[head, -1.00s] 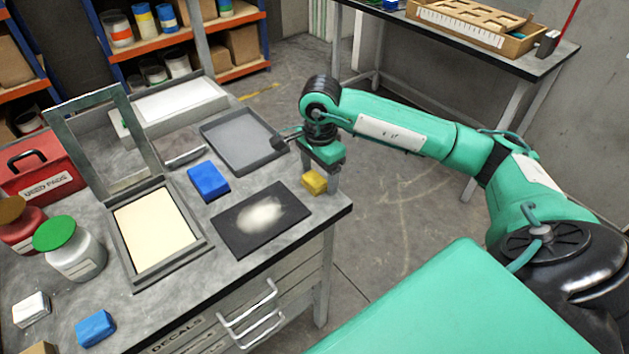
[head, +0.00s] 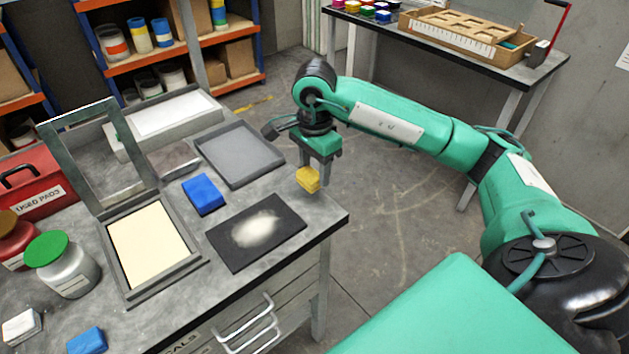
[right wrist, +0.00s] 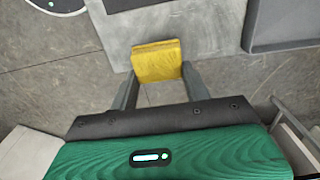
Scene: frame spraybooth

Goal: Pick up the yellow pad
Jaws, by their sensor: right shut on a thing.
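The yellow pad (head: 308,179) is a small block at the right edge of the grey workbench in the head view. My right gripper (head: 314,177) points down over it and is shut on it. In the right wrist view the yellow pad (right wrist: 157,61) sits between the two grey fingers (right wrist: 160,80), with bench surface and floor behind it. How far the pad is above the bench top is hard to tell. My left gripper is not in view.
A dark mat with a white powdery patch (head: 220,247), a blue pad (head: 203,194) and a grey tray (head: 240,153) lie near the gripper. A framed screen (head: 192,262) stands further left. Open floor (head: 385,230) lies right of the bench.

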